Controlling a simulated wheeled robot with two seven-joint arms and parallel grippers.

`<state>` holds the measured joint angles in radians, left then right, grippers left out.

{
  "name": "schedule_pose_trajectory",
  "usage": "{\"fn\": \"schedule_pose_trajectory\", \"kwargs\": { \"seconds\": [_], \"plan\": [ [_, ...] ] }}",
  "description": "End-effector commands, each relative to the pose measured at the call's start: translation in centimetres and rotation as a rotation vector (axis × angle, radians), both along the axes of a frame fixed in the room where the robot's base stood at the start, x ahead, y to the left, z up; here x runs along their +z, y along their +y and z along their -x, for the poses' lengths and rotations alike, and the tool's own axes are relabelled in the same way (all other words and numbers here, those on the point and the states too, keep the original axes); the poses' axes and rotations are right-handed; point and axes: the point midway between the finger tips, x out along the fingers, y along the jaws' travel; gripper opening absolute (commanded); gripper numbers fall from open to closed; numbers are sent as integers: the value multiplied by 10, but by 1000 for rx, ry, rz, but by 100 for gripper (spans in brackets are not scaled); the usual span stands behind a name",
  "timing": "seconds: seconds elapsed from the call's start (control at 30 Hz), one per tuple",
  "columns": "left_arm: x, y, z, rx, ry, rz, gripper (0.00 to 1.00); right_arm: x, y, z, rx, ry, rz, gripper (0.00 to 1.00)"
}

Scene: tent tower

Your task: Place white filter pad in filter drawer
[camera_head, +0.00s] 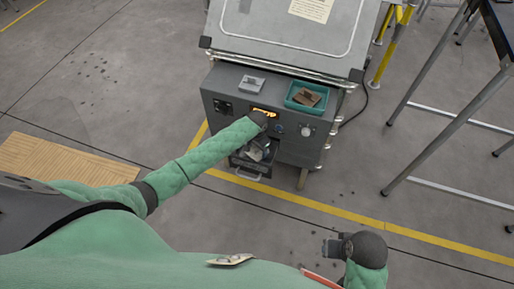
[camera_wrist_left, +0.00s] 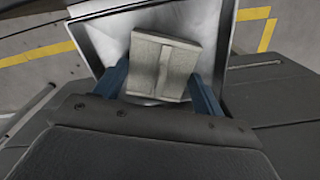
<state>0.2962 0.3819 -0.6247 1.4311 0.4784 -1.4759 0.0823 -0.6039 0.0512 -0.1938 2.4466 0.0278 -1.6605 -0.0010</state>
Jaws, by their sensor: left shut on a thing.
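My left gripper (camera_head: 259,147) is at the open filter drawer (camera_head: 250,175) in the front of the grey machine. In the left wrist view its two blue fingers (camera_wrist_left: 160,88) are shut on an off-white pad with a raised ridge, the white filter pad (camera_wrist_left: 176,52). The pad is over the light metal inside of the drawer (camera_wrist_left: 88,42). I cannot tell whether it touches the drawer floor. My right gripper (camera_head: 332,248) is low at the right, away from the machine; its jaw opening is unclear.
On the machine's ledge are a pale block (camera_head: 251,84) with a grip and a teal tray (camera_head: 292,103) holding a brown pad (camera_head: 306,97). A lit orange display (camera_head: 264,112) is on the front panel. Metal stand legs (camera_head: 440,135) stand at the right.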

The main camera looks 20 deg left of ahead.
Motion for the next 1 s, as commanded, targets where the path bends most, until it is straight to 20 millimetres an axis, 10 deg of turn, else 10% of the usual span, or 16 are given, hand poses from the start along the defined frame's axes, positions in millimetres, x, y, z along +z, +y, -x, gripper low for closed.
{"fn": "schedule_pose_trajectory", "kwargs": {
  "seconds": [0.27, 0.3, 0.4, 1.0],
  "plan": [
    [-2, 0, 0, 0, 0, 1, 48, -1, 0, 2, 1, 3, 1, 36],
    [-3, 0, 0, 0, 0, 1, 72, -1, 0, 2, 3, 4, 0, 36],
    [-3, 0, 0, 0, 0, 1, 92, -1, 1, 2, 3, 4, -2, 36],
    [32, -1, 0, -1, -2, 2, 92, -4, 7, 0, 3, -7, -14, 36]
  ]
}}
